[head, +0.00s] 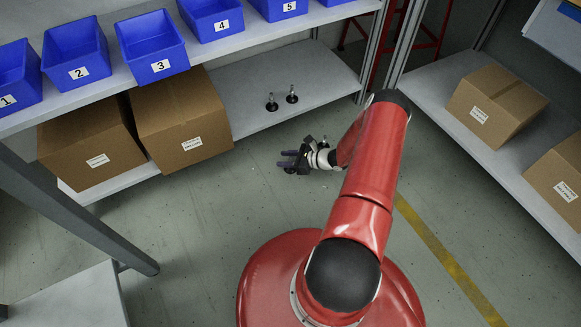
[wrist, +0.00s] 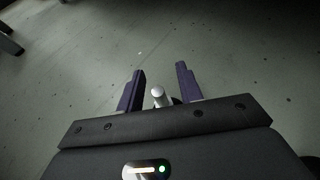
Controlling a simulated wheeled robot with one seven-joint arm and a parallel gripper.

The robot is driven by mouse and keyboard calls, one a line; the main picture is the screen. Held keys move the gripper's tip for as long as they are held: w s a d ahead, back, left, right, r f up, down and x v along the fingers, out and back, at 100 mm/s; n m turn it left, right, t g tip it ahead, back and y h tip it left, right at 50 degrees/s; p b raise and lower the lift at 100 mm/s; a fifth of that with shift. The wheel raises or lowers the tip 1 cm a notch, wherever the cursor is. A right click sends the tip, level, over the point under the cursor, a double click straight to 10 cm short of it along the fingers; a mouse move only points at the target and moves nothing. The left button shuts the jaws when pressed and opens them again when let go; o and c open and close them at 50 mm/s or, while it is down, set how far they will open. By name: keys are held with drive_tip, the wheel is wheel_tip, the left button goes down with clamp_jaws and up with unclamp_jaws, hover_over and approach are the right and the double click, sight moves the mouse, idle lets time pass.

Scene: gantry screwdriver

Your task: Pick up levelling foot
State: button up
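A levelling foot shows in the wrist view as a silver threaded stud (wrist: 158,96) with a bit of dark base behind it. It sits between the two purple fingers of my gripper (wrist: 160,80), with gaps on both sides. In the head view my gripper (head: 283,159) is low over the floor in front of the shelf, its fingers apart and pointing left. A dark round part shows just under it, mostly hidden. Two other levelling feet, a left one (head: 271,102) and a right one (head: 292,95), stand upright with dark bases on the lower shelf.
The lower shelf (head: 255,75) also holds two cardboard boxes (head: 180,118) at left. Numbered blue bins (head: 152,45) stand on the shelf above. A rack with boxes (head: 495,105) is at right. The floor (head: 190,215) left of my gripper is clear.

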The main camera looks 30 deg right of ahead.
drive_tip(key=shift+c, duration=0.5)
clamp_jaws()
